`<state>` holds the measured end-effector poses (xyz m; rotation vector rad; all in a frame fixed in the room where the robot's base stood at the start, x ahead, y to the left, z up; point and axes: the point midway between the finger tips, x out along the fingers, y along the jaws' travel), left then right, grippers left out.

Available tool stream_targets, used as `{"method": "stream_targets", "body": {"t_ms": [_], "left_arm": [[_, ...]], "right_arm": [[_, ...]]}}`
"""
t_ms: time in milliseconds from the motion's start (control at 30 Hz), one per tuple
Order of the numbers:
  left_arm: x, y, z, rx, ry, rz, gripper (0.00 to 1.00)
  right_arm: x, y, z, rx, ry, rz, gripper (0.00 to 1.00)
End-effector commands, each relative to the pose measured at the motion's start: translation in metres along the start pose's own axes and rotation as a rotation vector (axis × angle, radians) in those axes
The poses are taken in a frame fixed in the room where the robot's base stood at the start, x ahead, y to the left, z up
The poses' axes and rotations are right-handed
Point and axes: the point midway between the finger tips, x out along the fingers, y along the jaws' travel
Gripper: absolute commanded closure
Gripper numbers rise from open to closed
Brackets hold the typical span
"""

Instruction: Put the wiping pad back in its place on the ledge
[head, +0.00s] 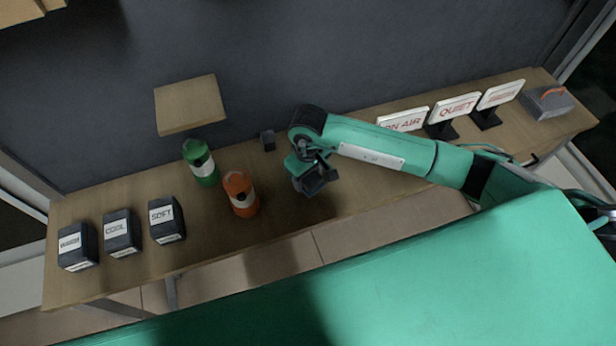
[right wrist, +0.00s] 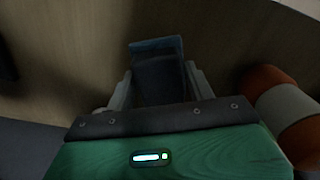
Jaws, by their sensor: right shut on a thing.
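My right gripper (head: 316,184) hangs over the middle of the long wooden bench, right of the orange bottle. It is shut on a small dark block with a bluish edge, which I take for the wiping pad; it shows between the two fingers (right wrist: 160,90) in the right wrist view as the pad (right wrist: 157,68). In the head view the pad is hard to tell from the dark fingers. A small wooden ledge (head: 190,102) juts out at the wall, above and behind the green bottle; its top is bare. My left gripper is not in view.
The green bottle (head: 201,162) and orange bottle (head: 240,194) stand on the bench (head: 285,215), left of my gripper. Three dark labelled boxes (head: 120,233) stand at the left. Three signs (head: 453,110) and a grey case (head: 548,102) stand right. A small dark block (head: 267,140) is by the wall.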

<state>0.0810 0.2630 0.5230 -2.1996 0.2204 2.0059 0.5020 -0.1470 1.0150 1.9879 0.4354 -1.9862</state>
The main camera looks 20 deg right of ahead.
Motion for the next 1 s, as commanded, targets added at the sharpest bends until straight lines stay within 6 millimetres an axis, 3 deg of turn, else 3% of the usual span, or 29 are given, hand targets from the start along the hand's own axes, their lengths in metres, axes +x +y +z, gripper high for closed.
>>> {"method": "stream_targets", "body": {"t_ms": [200,500,533,600,1000], "left_arm": [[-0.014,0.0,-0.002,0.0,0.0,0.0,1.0],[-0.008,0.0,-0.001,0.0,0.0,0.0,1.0],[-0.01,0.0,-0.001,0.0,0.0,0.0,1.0],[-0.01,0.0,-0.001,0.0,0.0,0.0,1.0],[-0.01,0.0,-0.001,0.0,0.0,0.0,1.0]], "right_arm": [[0.026,0.0,0.0,0.001,-0.002,-0.001,0.67],[0.03,0.0,0.0,-0.001,0.0,0.0,0.67],[0.028,0.0,0.0,-0.001,0.0,0.0,0.4],[0.028,0.0,0.0,0.0,0.0,0.0,0.27],[0.025,0.0,-0.001,0.0,0.001,0.0,0.24]]}}
